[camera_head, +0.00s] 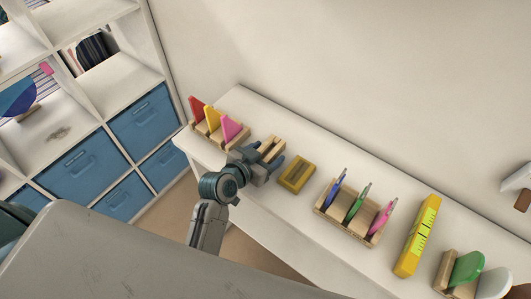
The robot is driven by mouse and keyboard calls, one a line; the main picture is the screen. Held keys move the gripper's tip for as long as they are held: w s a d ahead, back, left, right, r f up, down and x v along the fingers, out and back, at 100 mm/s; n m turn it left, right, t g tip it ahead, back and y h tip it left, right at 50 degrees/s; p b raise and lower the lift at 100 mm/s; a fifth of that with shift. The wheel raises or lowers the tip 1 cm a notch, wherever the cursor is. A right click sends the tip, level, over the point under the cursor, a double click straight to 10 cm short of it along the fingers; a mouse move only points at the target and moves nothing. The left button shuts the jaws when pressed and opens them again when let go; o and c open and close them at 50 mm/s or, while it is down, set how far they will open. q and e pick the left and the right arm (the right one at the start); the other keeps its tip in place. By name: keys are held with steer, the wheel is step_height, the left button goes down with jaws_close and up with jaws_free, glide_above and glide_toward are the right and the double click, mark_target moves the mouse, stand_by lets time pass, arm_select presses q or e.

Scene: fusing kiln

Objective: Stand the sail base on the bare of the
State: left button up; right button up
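A small slotted wooden block (271,147), which may be the sail base, is on or just above the white bench (318,172). My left gripper (262,158) is at this block, with its fingers apart on either side of it. I cannot tell whether they grip it, and the fingers hide part of it. To its left, red (196,106), yellow (212,118) and pink (231,127) upright pieces stand in wooden bases. My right gripper is not in view.
A wooden rack (345,222) with blue, green and pink tools stands further right. Beyond it are a yellow bar (414,242) and a wooden holder (449,272) with a green disc (467,267). A white shelf with blue bins (143,123) is at left; a wall runs behind.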

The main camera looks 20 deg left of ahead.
arm_select(q)
steer(key=shift+f+b, duration=0.1)
steer(key=shift+b, duration=0.45)
steer(key=b+v, duration=0.2)
steer(key=v, duration=0.8)
steer(key=shift+r+b, duration=0.25)
steer(key=shift+b, duration=0.1)
steer(key=shift+s+a+r, duration=0.1)
steer(key=shift+s+r, duration=0.1)
steer(key=shift+s, duration=0.15)
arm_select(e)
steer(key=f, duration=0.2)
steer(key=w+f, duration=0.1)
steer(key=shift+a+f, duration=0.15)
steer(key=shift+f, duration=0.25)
